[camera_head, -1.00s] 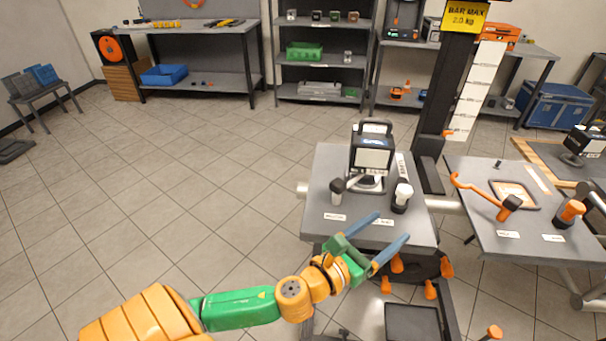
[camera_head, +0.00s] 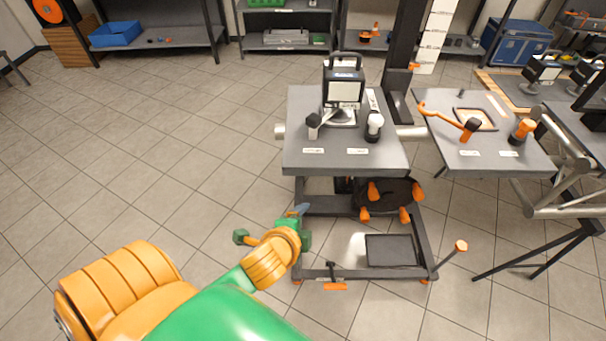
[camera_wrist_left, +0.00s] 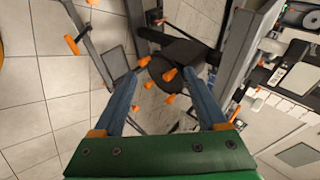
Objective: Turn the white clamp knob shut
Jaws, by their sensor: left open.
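The white clamp knob (camera_head: 375,120) is a white-topped knob on a dark base. It stands upright near the right front of the grey table on the cart (camera_head: 303,158). My left gripper (camera_head: 298,212) is below and in front of the table's left front corner, well apart from the knob. The left wrist view shows its two blue fingers (camera_wrist_left: 160,92) spread, with nothing held between them. I cannot make out the white knob in that view. My right gripper is not in view.
A black knob (camera_head: 313,122) and a boxy device with a screen (camera_head: 344,92) share the tabletop. A black bag-like bundle with orange knobs (camera_head: 388,193) hangs under it. A second table with an orange lever (camera_head: 448,117) stands at right. Floor at left is clear.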

